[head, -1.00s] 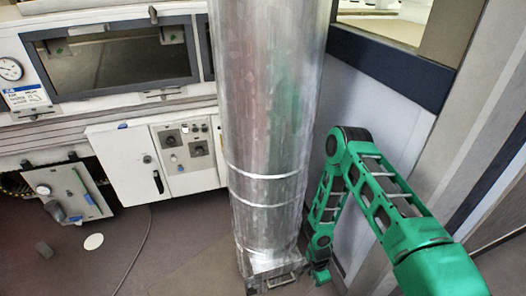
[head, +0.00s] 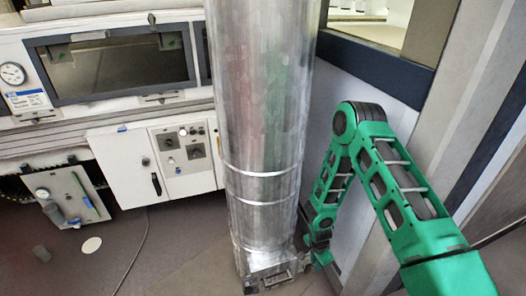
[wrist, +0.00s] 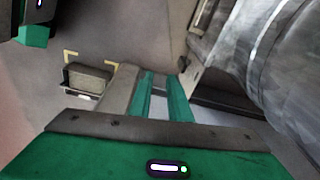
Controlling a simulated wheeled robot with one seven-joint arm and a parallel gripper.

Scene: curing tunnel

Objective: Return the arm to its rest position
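My green arm reaches in from the lower right of the head view, bends at a dark elbow joint and drops beside a wide silver metal duct (head: 262,120). My gripper (head: 318,260) hangs low by the duct's foot, small and partly dark there. In the wrist view my gripper (wrist: 158,78) shows two green fingers with a narrow gap between them and nothing held. The duct's shiny side fills the upper right of the wrist view (wrist: 285,65). Whether the gripper touches the duct cannot be told.
A white cabinet (head: 120,165) and a windowed machine (head: 110,68) stand at the left. A grey wall panel (head: 365,100) is close behind my arm. A grey block (wrist: 88,77) lies inside yellow corner marks on the floor. Open floor (head: 170,240) lies left of the duct.

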